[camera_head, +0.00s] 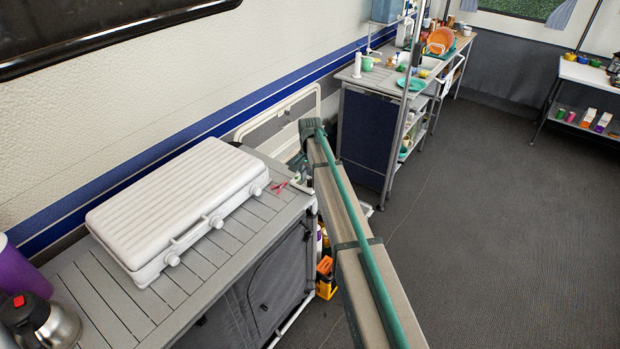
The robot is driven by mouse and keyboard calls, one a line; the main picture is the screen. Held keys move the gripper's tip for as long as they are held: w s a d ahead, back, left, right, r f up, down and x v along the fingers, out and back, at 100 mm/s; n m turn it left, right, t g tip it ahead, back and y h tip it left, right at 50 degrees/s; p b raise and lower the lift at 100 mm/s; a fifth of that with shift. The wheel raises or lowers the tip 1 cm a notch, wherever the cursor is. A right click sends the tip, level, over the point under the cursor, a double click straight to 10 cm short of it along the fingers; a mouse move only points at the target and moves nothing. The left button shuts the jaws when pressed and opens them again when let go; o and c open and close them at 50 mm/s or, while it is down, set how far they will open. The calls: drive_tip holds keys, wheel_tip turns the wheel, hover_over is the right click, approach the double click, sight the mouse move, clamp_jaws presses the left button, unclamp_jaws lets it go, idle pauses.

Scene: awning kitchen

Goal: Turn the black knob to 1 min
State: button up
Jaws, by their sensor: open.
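I can make out no black knob and no 1 min marking in the head view. A closed white ribbed case (176,200), which looks like a portable stove, lies on the slatted grey counter (110,297) at the left.
A steel kettle (50,325) with a red button and a purple container (20,272) stand at the near left. A white side table (585,76) stands at the far right. The grey floor (500,220) is open at the right.

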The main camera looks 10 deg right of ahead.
clamp_jaws()
idle(0.4)
drive_tip(key=m+b, duration=0.2)
drive_tip(key=m, duration=0.1)
drive_tip(key=shift+f+m, duration=0.1)
drive_tip(key=shift+m, duration=0.3)
drive_tip(key=m+b, duration=0.1)
drive_tip(key=m, duration=0.3)
drive_tip(key=shift+m, duration=0.4)
unclamp_jaws()
